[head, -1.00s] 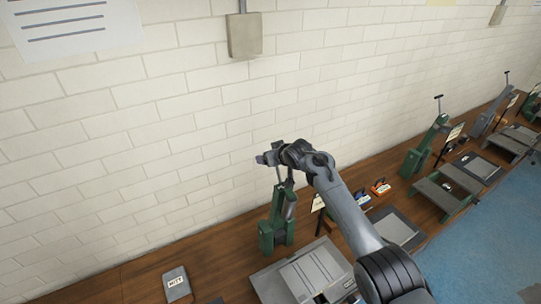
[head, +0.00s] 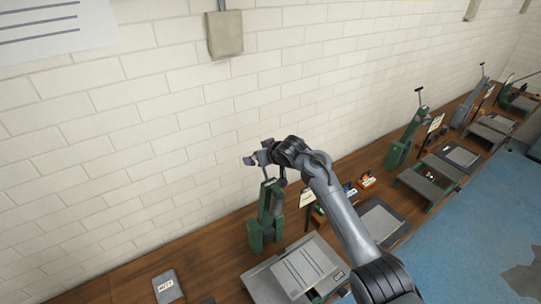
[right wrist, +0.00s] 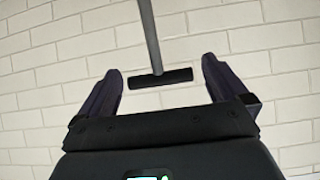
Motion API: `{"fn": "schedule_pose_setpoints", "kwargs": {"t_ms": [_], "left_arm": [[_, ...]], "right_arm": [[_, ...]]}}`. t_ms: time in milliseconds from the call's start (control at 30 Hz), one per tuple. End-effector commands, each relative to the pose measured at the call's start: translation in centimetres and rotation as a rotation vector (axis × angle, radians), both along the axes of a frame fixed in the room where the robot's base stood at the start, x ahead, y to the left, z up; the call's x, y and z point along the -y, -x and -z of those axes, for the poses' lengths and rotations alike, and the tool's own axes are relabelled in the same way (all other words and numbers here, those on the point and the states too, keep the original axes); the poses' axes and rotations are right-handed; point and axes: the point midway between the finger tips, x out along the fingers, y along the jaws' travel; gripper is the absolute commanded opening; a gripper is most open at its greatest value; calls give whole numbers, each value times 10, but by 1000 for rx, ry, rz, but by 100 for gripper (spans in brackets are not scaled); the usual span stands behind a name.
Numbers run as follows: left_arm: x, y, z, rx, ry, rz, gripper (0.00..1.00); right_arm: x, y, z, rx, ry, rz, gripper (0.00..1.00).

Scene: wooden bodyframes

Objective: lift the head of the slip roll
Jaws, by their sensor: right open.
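The slip roll in front of me is a green upright machine (head: 265,217) on the wooden bench by the wall. A grey rod with a black T-shaped handle (right wrist: 162,78) belongs to its upper end, it seems; in the right wrist view the handle lies crosswise between my fingers. My right gripper (head: 256,159) is above the machine's top in the head view. In the right wrist view its two dark fingers (right wrist: 160,70) are wide apart, one on each side of the handle, with gaps at both ends. My left gripper is not in view.
A grey flat machine (head: 298,272) sits on the bench right of the slip roll, and a small grey labelled block (head: 168,286) lies to its left. Another green machine (head: 403,145) stands farther right. The white brick wall is close behind. Blue floor is open at right.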

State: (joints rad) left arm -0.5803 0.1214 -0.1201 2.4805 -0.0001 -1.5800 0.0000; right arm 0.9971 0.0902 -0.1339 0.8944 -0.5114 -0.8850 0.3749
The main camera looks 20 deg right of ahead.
Motion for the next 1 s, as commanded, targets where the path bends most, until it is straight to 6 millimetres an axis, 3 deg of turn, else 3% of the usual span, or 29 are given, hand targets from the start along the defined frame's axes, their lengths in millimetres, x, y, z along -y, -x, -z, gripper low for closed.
{"fn": "schedule_pose_setpoints", "kwargs": {"t_ms": [500, 1000], "left_arm": [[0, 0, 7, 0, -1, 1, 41], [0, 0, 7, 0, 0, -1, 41]], "right_arm": [[13, 48, -35, -3, 1, 1, 100], [15, 53, -39, -3, 3, 2, 100]]}}
